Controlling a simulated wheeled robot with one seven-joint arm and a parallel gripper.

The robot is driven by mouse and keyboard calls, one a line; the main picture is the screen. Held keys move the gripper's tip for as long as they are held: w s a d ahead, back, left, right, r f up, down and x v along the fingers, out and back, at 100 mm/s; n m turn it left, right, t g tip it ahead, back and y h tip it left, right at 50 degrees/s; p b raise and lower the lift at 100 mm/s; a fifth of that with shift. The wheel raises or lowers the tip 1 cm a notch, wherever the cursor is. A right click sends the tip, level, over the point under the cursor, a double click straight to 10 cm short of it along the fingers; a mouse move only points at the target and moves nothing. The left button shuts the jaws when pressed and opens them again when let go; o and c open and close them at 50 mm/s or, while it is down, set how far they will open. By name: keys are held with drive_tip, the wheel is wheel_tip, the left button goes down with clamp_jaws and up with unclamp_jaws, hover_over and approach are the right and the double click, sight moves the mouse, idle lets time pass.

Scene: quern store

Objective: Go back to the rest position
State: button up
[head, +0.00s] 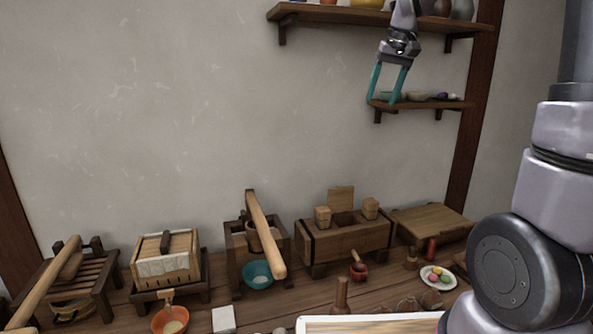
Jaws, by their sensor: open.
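My gripper (386,98) hangs in the upper right of the head view, with two teal fingers pointing down and spread apart. It is open and nothing shows between the fingers. It appears in front of the lower wall shelf (440,104), high above the wooden bench (190,320). How far it stands from the shelf I cannot tell. My arm fills the right side of the view.
An upper shelf (330,15) carries bowls and jars. The wall at left is clear.

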drive_tip(key=s+d+f+m+t, duration=0.1)
drive_tip(key=s+d+m+t, duration=0.1)
drive_tip(key=s, duration=2.2)
drive_tip(key=shift+d+m+t, duration=0.2)
drive_tip(key=shift+m+t, duration=0.6)
drive_tip(key=shift+w, duration=0.1)
